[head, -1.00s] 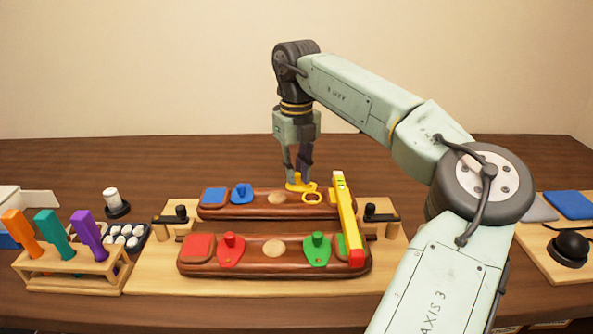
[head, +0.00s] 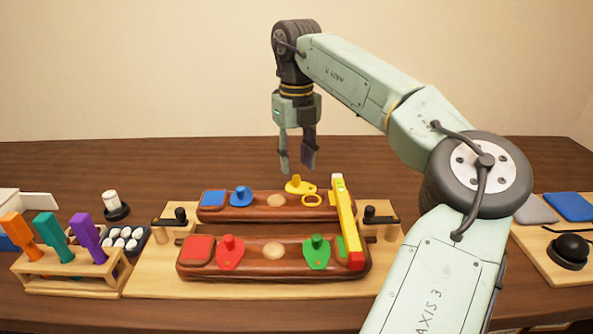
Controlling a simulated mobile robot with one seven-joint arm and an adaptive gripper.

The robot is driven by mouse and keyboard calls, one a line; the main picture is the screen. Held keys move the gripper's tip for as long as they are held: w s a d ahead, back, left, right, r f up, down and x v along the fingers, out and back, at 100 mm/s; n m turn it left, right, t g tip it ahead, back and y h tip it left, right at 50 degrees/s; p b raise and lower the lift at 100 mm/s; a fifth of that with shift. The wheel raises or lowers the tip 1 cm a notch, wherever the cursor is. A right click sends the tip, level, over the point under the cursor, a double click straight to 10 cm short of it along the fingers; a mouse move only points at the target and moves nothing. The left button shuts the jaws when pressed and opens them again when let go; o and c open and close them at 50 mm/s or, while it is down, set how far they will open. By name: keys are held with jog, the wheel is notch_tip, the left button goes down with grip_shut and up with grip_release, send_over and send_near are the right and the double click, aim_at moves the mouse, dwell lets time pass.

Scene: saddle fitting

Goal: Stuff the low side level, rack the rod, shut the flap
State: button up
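My gripper (head: 296,168) is open and empty, above the back saddle panel (head: 262,212). Below it, the yellow flap (head: 299,187) with its knob is turned aside, and a yellow-rimmed hole (head: 312,200) shows uncovered. The blue flap (head: 241,196), red flap (head: 230,252) and green flap (head: 317,252) lie on the panels with no open hole showing. A yellow level bar (head: 348,222) lies across both panels at the right; its bubble is too small to read. Orange (head: 18,226), teal (head: 51,234) and purple (head: 87,236) rods stand in a wooden rack (head: 70,279).
White stuffing balls (head: 124,239) sit in a dark tray at the left, near a white-topped black knob (head: 113,204). Black clamps (head: 378,214) flank the panels on the wooden board (head: 250,288). A board with a black dome (head: 569,249) is at the far right.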

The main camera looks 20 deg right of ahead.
aim_at(297, 176)
notch_tip(297, 176, up, 8)
dwell(0.5)
